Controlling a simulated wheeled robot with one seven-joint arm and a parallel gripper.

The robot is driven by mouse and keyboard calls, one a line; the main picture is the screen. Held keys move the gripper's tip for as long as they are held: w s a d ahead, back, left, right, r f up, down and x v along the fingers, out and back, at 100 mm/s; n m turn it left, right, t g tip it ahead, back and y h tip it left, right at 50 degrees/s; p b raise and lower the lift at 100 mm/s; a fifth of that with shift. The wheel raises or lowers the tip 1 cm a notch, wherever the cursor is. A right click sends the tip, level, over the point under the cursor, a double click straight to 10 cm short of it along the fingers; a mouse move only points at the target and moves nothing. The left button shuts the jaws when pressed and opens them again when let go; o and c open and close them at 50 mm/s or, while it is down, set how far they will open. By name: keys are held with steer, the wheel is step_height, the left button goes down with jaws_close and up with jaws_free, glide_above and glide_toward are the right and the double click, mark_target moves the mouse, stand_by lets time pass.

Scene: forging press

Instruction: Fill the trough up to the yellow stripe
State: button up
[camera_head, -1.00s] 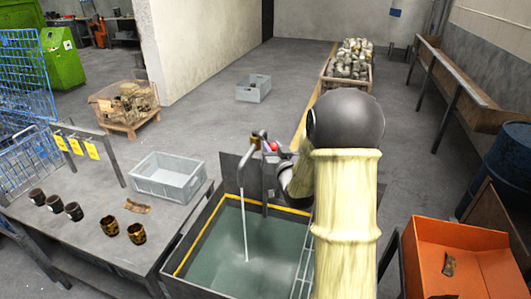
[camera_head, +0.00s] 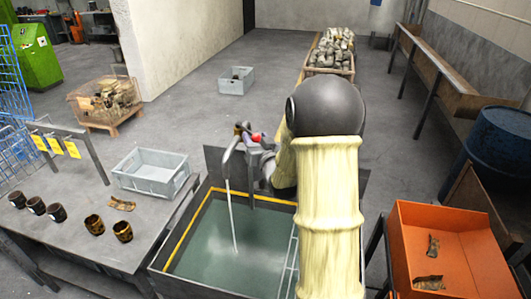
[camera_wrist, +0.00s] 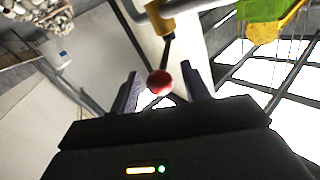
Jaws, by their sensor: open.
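The trough (camera_head: 205,268) is a dark metal tank holding greenish water (camera_head: 215,245). A yellow stripe (camera_head: 188,226) runs along its inner walls, and the water surface lies below it. A bent grey tap (camera_head: 229,155) at the back pours a thin white stream (camera_head: 232,215) into the water. A red ball knob (camera_head: 257,138) is beside the tap. My gripper (camera_wrist: 160,88) is open, with the red knob (camera_wrist: 160,82) between its two fingers in the wrist view. I cannot tell whether the fingers touch it. My arm hides the trough's right side.
A workbench (camera_head: 75,215) at left bears a grey crate (camera_head: 150,190), several dark cups and yellow tags on a rack. An orange bin (camera_head: 440,215) with scraps stands at right, near a blue barrel (camera_head: 500,145). Open floor lies behind the trough.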

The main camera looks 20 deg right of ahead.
steer(key=s+a+b, duration=0.1)
steer(key=s+b, duration=1.3)
steer(key=s, duration=0.3)
stand_by(0.5)
steer(key=a+f+g+p, duration=0.4)
steer(key=f+g, duration=0.3)
steer(key=f, duration=0.3)
steer(key=s+a+f+n+g+y+p, duration=0.1)
steer(key=s+a+f+n+g+p, duration=0.2)
steer(key=s+a+f+g, duration=0.4)
steer(key=s+g, duration=0.1)
steer(key=s, duration=0.2)
steer(key=shift+a, duration=0.3)
stand_by(3.5)
